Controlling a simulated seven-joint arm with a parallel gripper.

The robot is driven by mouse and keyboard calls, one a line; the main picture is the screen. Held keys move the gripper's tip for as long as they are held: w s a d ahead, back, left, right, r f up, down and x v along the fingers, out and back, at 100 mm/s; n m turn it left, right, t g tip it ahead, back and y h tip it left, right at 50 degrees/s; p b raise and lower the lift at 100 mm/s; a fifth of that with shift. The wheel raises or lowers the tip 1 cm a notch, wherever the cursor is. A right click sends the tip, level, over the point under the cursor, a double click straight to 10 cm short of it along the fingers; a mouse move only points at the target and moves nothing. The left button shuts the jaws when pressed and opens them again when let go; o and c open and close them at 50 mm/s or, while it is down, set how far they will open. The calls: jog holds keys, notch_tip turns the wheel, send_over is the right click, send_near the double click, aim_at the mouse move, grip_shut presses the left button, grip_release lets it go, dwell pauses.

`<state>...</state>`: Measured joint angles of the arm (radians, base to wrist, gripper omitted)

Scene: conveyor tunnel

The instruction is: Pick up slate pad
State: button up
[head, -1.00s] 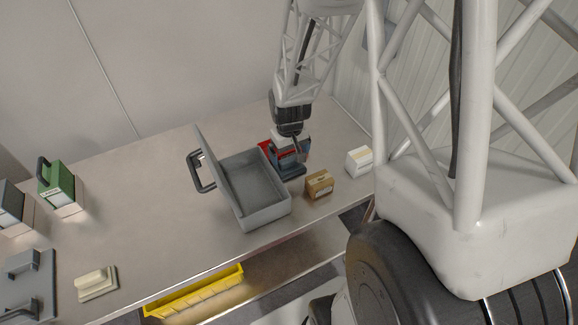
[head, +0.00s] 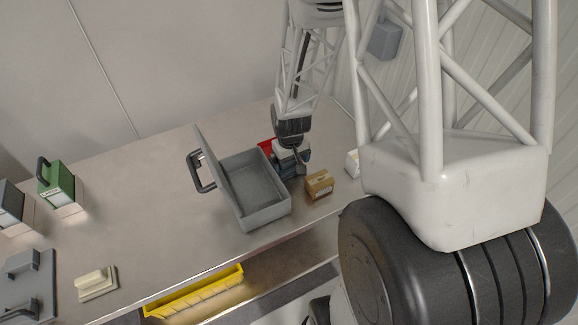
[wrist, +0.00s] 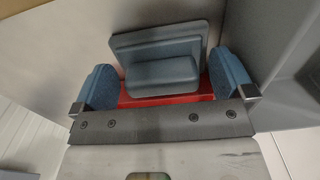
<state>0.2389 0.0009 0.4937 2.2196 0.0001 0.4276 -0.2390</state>
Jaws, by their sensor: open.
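The slate pad (wrist: 165,72) is a blue-grey plate with a raised block-shaped grip. In the wrist view it lies between the two blue-padded fingers of my gripper (wrist: 164,82), which is open with a finger on either side of the grip. Contact with the pad cannot be told. In the head view my gripper (head: 297,160) is low over the table beside the open grey case, and it hides most of the slate pad (head: 287,170).
The open grey case (head: 268,218) stands just left of my gripper. A red object (head: 266,147) is behind it. A cardboard box (head: 319,184) and a partly hidden white box (head: 352,164) are to the right. A cream pad (head: 97,283) and green case (head: 57,185) are far left.

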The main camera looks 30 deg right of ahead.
jog(key=c, duration=0.9)
jog(key=shift+c, duration=0.2)
jog(key=shift+r, duration=0.2)
jog(key=shift+r, duration=4.85)
